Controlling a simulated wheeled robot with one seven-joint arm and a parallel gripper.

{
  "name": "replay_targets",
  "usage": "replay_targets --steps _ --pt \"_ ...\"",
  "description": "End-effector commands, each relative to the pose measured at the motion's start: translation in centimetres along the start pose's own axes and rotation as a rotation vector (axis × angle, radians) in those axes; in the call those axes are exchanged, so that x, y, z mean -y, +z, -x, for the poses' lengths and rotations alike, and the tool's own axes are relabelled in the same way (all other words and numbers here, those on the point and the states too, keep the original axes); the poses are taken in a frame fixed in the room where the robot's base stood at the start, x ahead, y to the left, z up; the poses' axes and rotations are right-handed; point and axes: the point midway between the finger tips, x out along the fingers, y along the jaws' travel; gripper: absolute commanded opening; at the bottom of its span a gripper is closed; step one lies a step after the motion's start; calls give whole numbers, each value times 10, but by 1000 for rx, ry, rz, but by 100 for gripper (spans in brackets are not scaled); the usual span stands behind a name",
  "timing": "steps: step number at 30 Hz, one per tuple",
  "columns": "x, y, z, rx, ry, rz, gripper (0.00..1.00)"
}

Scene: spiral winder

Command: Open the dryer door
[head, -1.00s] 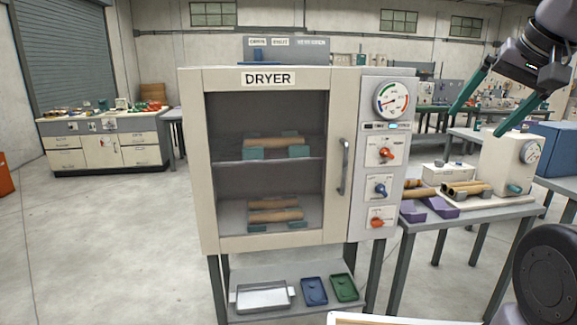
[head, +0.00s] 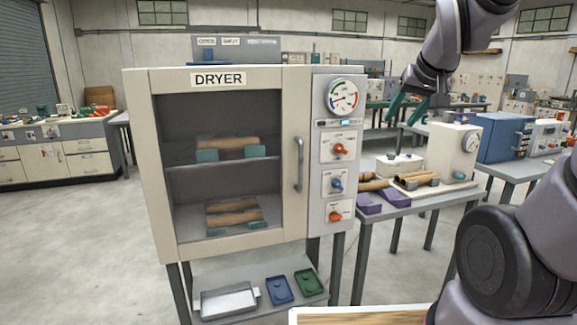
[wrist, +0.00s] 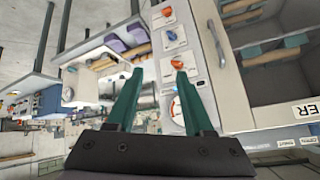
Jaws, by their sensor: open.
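The dryer (head: 135,150) is a cream cabinet with a glass front and the label DRYER. Its door (head: 294,110) is shut, with tan rolls on teal supports behind the glass. The grey vertical door handle (head: 299,164) is on the door's right side. My gripper (head: 405,115) has green fingers, is open and empty, and is raised to the right of the dryer, apart from the handle. In the wrist view, the picture is turned over; my open gripper (wrist: 154,82) points toward the control panel (wrist: 172,42), and the handle (wrist: 216,42) is to the right of the fingers.
A side table (head: 425,197) right of the dryer holds rolls, purple blocks and a gauge box. A shelf (head: 240,268) under the dryer carries a metal tray (head: 228,302), a blue tray (head: 280,289) and a green tray (head: 308,283). Open floor lies at left.

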Motion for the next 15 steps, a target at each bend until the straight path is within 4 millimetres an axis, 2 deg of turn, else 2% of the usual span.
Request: replay_targets --steps 1,7,11,15 --pt "1 -6 -26 -13 9 43 52" --pt "17 -31 -111 -131 -16 224 52" --pt "33 -33 -161 -209 -69 323 52" --pt "54 -25 -208 -297 -149 407 52"
